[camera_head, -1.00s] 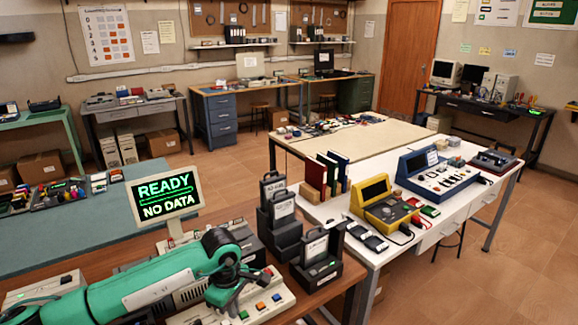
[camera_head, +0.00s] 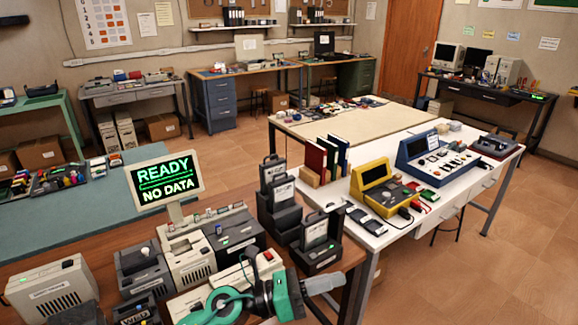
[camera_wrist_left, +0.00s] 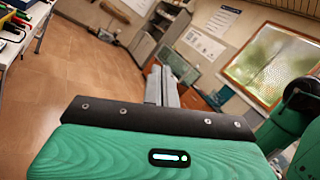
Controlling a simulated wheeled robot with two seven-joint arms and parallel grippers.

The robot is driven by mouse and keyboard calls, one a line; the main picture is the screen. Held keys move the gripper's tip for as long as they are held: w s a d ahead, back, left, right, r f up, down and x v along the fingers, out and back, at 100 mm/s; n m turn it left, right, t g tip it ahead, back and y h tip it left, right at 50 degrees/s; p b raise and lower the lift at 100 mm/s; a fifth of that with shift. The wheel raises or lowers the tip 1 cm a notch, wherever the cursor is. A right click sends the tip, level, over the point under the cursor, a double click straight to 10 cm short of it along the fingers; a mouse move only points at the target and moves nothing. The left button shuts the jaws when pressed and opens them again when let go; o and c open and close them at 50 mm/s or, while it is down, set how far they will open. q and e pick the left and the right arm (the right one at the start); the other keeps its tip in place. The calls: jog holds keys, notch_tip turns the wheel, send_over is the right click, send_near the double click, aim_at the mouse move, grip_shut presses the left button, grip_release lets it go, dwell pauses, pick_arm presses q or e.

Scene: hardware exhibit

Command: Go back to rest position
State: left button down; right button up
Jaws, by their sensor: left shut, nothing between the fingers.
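My left gripper (camera_head: 326,283) is low in the head view, at the near edge of the wooden bench. Its grey fingers point right and are together, with nothing between them. In the left wrist view the shut fingers (camera_wrist_left: 166,88) stick out past the green housing, over blurred floor and a far wall. My green and black left wrist (camera_head: 262,300) covers part of the devices on the bench. My right gripper is in neither view.
A screen reading "READY NO DATA" (camera_head: 164,181) stands on the bench among beige and dark devices (camera_head: 188,259). Black card holders (camera_head: 318,241) stand close behind my left gripper. A white table (camera_head: 405,229) with yellow and blue consoles is at the right. Open floor (camera_head: 500,270) lies beyond.

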pick_arm(q)
jog(key=w+a+n+t+y, duration=0.3)
jog(key=a+n+t+y, duration=0.4)
jog(key=n, duration=0.7)
jog(key=w+a+n+t+y, duration=0.2)
jog(key=a+n+t+y, duration=0.3)
jog(key=a+n+t, duration=0.6)
jog(key=s+a+f+n+g+y, duration=0.3)
jog(key=a+f+n+g+y, duration=0.1)
jog(key=f+n, duration=0.35)
jog(key=s+a+f+n+g+y, duration=0.4)
jog(key=a+f+n+g, duration=0.1)
jog(key=f+n, duration=0.25)
jog(key=s+a+f+n+g, duration=0.2)
jog(key=s+f+g, duration=0.3)
jog(key=s, duration=0.4)
jog(key=s+a+f+n+g, duration=0.1)
jog(key=s+f+n+g, duration=0.3)
jog(key=s, duration=0.6)
notch_tip(320, 180, down, 33)
jog(key=m+g, duration=0.1)
jog(key=m, duration=0.1)
jog(key=s+a+f, duration=0.2)
jog(key=s+f, duration=0.7)
jog(key=s+a+f+g, duration=0.1)
jog(key=s+f, duration=0.8)
jog(key=s, duration=0.1)
jog(key=shift+s+a+f+g, duration=0.15)
jog(key=shift+a+f+g, duration=0.1)
jog(key=shift+a+g, duration=0.1)
